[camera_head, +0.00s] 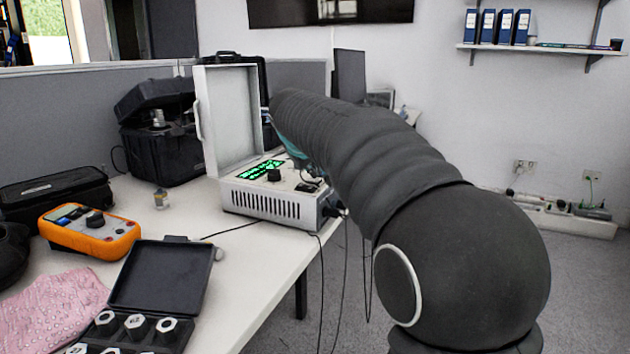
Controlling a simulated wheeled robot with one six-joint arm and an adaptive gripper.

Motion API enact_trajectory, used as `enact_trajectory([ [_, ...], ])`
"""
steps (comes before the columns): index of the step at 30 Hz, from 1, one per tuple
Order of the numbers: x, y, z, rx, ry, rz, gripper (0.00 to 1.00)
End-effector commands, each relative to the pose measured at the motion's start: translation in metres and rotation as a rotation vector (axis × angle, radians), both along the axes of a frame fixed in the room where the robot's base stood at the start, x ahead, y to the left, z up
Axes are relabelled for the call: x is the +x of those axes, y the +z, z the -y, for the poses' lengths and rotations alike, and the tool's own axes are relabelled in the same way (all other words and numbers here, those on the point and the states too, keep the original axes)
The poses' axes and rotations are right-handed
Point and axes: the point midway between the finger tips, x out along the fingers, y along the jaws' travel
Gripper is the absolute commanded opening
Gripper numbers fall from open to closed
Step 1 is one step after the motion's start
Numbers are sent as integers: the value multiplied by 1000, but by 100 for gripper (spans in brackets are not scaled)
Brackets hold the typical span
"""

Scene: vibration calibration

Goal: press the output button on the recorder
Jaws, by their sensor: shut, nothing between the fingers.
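The recorder (262,203) is a grey-white box with a vented front, standing on the table with its lid (228,118) raised. Its top panel has a lit green display (262,170) and a black knob (274,175). My dark ribbed arm reaches over the panel's right side from the right. My gripper (309,184) is largely hidden by the arm; what shows is a small dark part low over the panel's right side, and it appears shut and empty. I cannot make out the output button or tell whether my gripper touches the panel.
An orange meter (88,231) and an open black case (158,278) with several metal sockets are on the left of the table (250,262). A small metal piece (161,199) stands left of the recorder. Black cases stand behind. Cables hang off the right edge.

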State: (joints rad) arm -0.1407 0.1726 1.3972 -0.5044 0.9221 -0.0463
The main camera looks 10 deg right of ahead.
Motion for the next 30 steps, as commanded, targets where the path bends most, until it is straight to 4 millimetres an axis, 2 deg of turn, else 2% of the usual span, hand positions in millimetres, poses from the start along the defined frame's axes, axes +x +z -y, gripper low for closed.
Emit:
enact_trajectory([
  [12, 0, -3, 0, 0, 0, 0, 0],
  [21, 0, 7, 0, 0, 0, 0, 0],
  [30, 0, 7, 0, 0, 0, 0, 0],
])
